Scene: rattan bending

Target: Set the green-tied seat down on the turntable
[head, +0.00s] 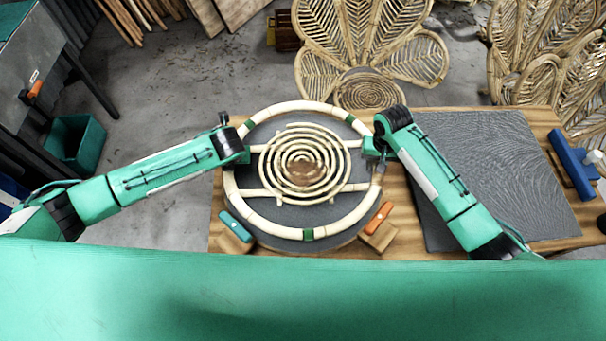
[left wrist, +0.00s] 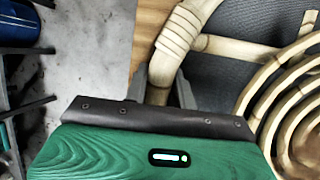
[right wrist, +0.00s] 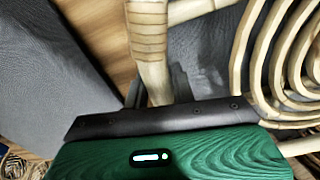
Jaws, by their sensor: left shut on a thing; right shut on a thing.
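The green-tied seat (head: 308,233) is a pale rattan ring with green ties at its upper right and bottom, crossbars and a spiral centre. It lies over the round grey turntable (head: 275,130); I cannot tell whether it touches it. My left gripper (head: 240,158) is shut on the ring's left side, and the held rattan (left wrist: 180,35) shows between its fingers in the left wrist view. My right gripper (head: 375,160) is shut on the ring's right side; the rattan (right wrist: 148,40) also shows in the right wrist view. The grippers hide short parts of the ring.
The wooden bench (head: 400,215) carries a dark textured mat (head: 490,170) at the right. A teal-handled block (head: 236,228) and an orange-handled block (head: 379,222) sit at the turntable's front edge. A blue tool (head: 572,165) lies far right. Rattan chairs (head: 370,45) stand behind.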

